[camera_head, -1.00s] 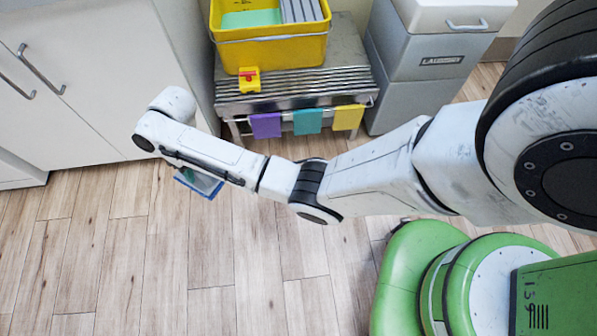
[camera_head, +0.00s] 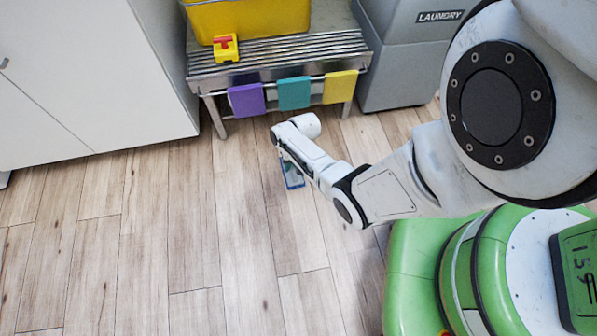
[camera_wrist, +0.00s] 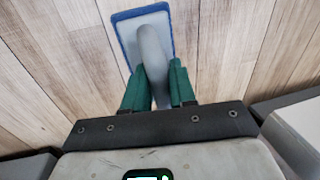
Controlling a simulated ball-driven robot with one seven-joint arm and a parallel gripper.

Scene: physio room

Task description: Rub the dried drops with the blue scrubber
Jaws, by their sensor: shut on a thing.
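The blue scrubber shows in the wrist view as a flat pad with a blue rim (camera_wrist: 123,33) and a grey handle (camera_wrist: 151,48). My gripper (camera_wrist: 158,67), with green fingers, is shut on that handle. In the head view the scrubber (camera_head: 293,178) hangs under the end of my arm, over the wood floor, and is partly hidden by it. I cannot tell whether the pad touches the floor. I cannot make out dried drops for sure; dark specks on the planks look like wood knots.
A metal bench (camera_head: 280,60) stands behind my arm with a yellow tub (camera_head: 250,18), a small yellow-and-red object (camera_head: 225,47) and purple, teal and yellow cloths hanging in front. A white cabinet (camera_head: 85,90) is at left, a grey laundry bin (camera_head: 405,65) at right. The left floor is clear.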

